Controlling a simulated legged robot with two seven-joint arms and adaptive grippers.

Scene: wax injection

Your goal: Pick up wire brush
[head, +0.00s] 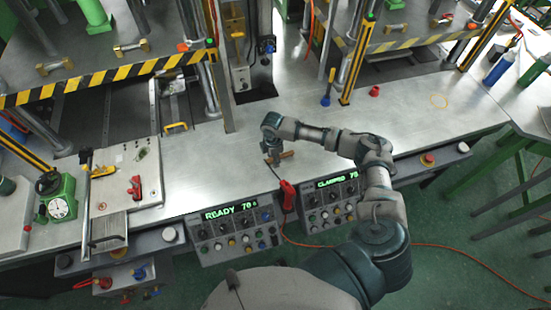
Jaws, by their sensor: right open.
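A small brown wooden-looking piece, which looks like the wire brush (284,155), lies on the metal bench top (290,110) near its front edge. My right arm reaches in from the bottom right, and my right gripper (272,158) points down at the brush. The gripper is open, with its fingers at or just above the brush's left part, which they partly hide. I cannot tell whether they touch it. The bristles are not clear. My left gripper is not in view.
A red handheld tool (287,195) with a cable hangs at the bench front, between two control panels reading READY (235,228) and CLAMPED (333,200). A blue-handled tool (327,98) and red cap (374,91) are farther back. Striped press frames (100,77) stand behind. Bench right of the brush is clear.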

